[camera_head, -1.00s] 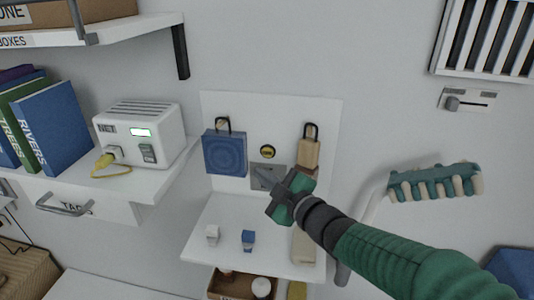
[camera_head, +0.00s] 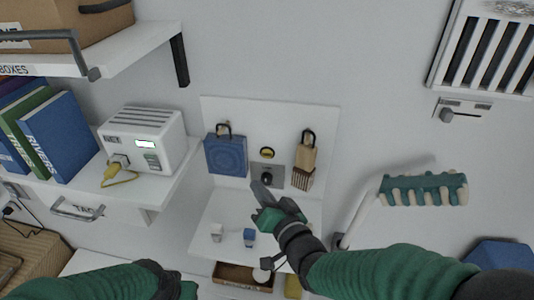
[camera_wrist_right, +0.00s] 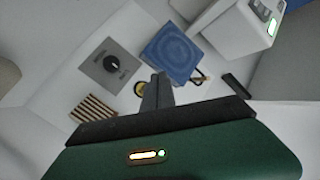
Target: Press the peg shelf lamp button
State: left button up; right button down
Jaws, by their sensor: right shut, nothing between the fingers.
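The peg shelf's white back panel (camera_head: 225,110) stands against the wall. A small round yellow-and-black button (camera_head: 267,153) sits on it, above a grey plate with a black knob (camera_head: 267,178). In the right wrist view the button (camera_wrist_right: 141,88) is partly behind the fingers, and the knob plate (camera_wrist_right: 104,68) is left of it. My right gripper (camera_head: 259,188) is shut and empty, its tips in front of the panel, below the knob in the picture. I see no clear contact. My left gripper (camera_head: 177,286) is at the bottom edge, its fingers unclear.
Small white (camera_head: 216,232) and blue (camera_head: 249,237) pieces stand on the lower shelf.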

aim_at(267, 154)
pick_arm(q)
jog(key=shift+w+r+p, duration=0.25)
jog(key=shift+r+p, duration=0.05)
jog(key=shift+p, duration=0.1)
pick_arm(e)
jog(key=w, duration=0.3)
jog(key=w+d, duration=0.1)
jog(key=w, duration=0.4)
jog(key=shift+w+d+f, duration=0.1)
jog(key=shift+w+d, duration=0.25)
jog(key=shift+w, duration=0.05)
jog(key=shift+w, duration=0.1)
dwell(1.0)
jog(key=shift+w, duration=0.25)
pick_arm(q)
jog(key=shift+f, duration=0.1)
pick_arm(e)
jog(key=shift+w+d, duration=0.15)
jog(key=shift+w, duration=0.25)
dwell(0.7)
jog(key=shift+s, duration=0.15)
pick_arm(q)
jog(key=shift+f+b, duration=0.25)
jog(key=shift+b, duration=0.15)
pick_arm(e)
jog(key=shift+s, duration=0.65)
